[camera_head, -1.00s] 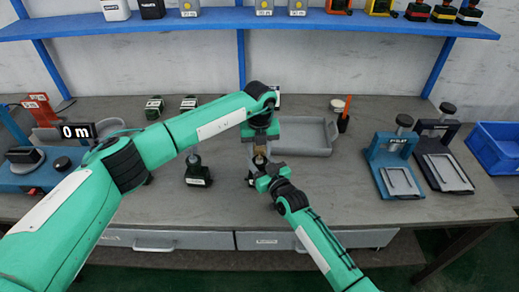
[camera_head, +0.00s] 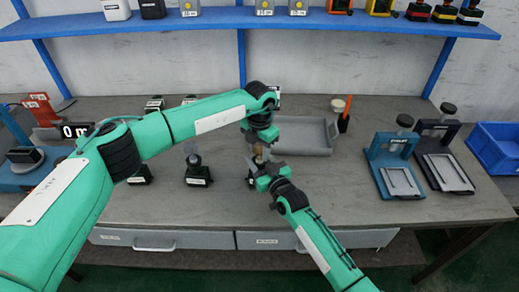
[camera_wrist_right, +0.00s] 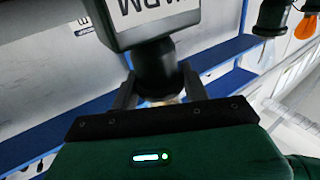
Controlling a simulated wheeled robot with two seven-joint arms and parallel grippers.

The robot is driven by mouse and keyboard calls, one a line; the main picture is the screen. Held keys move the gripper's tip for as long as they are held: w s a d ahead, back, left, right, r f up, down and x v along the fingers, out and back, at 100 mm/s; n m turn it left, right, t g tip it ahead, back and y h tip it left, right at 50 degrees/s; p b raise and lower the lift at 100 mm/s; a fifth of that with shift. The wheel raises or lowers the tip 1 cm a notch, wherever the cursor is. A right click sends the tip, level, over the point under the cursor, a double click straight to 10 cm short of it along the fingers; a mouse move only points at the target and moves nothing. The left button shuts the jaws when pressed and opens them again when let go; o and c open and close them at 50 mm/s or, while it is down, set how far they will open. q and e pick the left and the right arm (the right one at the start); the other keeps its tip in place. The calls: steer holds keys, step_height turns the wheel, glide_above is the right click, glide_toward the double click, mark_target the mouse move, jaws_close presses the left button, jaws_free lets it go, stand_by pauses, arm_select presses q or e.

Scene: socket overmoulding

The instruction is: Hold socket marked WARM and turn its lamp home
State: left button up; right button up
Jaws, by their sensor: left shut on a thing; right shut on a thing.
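The black socket (camera_head: 251,180) stands on the bench below my two grippers, mostly hidden in the head view. In the right wrist view its block (camera_wrist_right: 150,18) shows part of the WARM label, upside down. My right gripper (camera_head: 264,172) is shut on the socket; in the right wrist view its fingers (camera_wrist_right: 158,92) lie on both sides of the dark round neck. An amber-brown lamp (camera_head: 258,151) shows upright above the socket. My left gripper (camera_head: 260,143) is shut on the lamp from above. Its fingers partly cover it, and its seating depth is hard to tell.
Another black socket (camera_head: 197,178) stands left of the grippers, and one more (camera_head: 140,176) is half behind my left arm. A grey tray (camera_head: 318,150) lies behind. Blue (camera_head: 398,165) and dark (camera_head: 443,160) stands are at right. The bench front is mostly clear.

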arm_select(q)
steer(key=m, duration=0.5)
steer(key=shift+w+r+m, duration=0.1)
steer(key=shift+r+m, duration=0.05)
steer(key=shift+m, duration=0.15)
arm_select(e)
steer(key=shift+d+f, duration=0.15)
steer(key=shift+f, duration=0.2)
arm_select(q)
steer(key=m, duration=0.9)
steer(key=shift+w+r+m, duration=0.1)
steer(key=shift+m, duration=0.3)
arm_select(e)
steer(key=shift+f, duration=0.1)
arm_select(q)
steer(key=shift+m, duration=2.3)
arm_select(e)
steer(key=shift+s, duration=0.1)
arm_select(q)
steer(key=o, duration=1)
steer(key=shift+c, duration=0.2)
